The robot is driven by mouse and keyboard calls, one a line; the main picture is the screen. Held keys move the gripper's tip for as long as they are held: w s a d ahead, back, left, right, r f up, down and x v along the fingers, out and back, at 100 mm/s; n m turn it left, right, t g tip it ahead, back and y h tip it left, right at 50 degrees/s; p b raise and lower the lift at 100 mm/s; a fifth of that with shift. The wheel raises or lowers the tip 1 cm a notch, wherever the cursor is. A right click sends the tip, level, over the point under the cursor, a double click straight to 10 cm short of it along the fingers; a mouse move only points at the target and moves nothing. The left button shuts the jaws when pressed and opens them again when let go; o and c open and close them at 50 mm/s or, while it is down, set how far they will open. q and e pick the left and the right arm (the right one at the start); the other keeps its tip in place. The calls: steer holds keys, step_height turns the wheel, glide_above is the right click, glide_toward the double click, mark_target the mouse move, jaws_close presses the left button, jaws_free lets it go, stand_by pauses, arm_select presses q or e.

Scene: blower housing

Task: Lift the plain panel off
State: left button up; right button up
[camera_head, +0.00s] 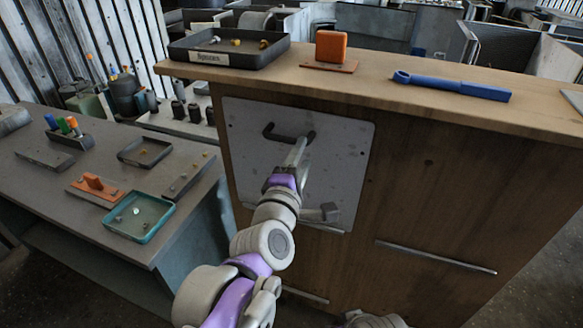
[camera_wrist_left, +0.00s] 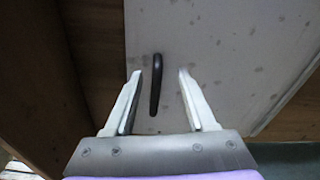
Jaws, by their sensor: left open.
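The plain panel (camera_head: 345,160) is a flat, speckled grey plate upright on the front of the wooden cabinet; it also fills the middle of the left wrist view (camera_wrist_left: 220,50). A black bar handle (camera_head: 283,137) sits on its upper part. My left gripper (camera_head: 298,150) is in front of the panel, close to the handle's right end. In the left wrist view its fingers (camera_wrist_left: 162,80) are spread, and the handle (camera_wrist_left: 155,85) appears between them, nearer the left finger. Contact cannot be made out. My arm hides part of the panel. My right gripper is not in view.
The cabinet top (camera_head: 390,85) carries a black tray (camera_head: 228,55), an orange block (camera_head: 331,47) and a blue wrench-like tool (camera_head: 452,86). A grey bench (camera_head: 60,205) with trays stands at left. A grey block (camera_head: 320,213) shows at the panel's lower part.

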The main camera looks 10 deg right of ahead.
arm_select(q)
steer(key=x, duration=0.5)
steer(key=shift+w+a+r, duration=0.1)
steer(key=shift+w+r, duration=0.05)
steer(key=shift+w, duration=0.1)
steer(key=shift+s, duration=0.1)
jaws_close()
stand_by(1.1)
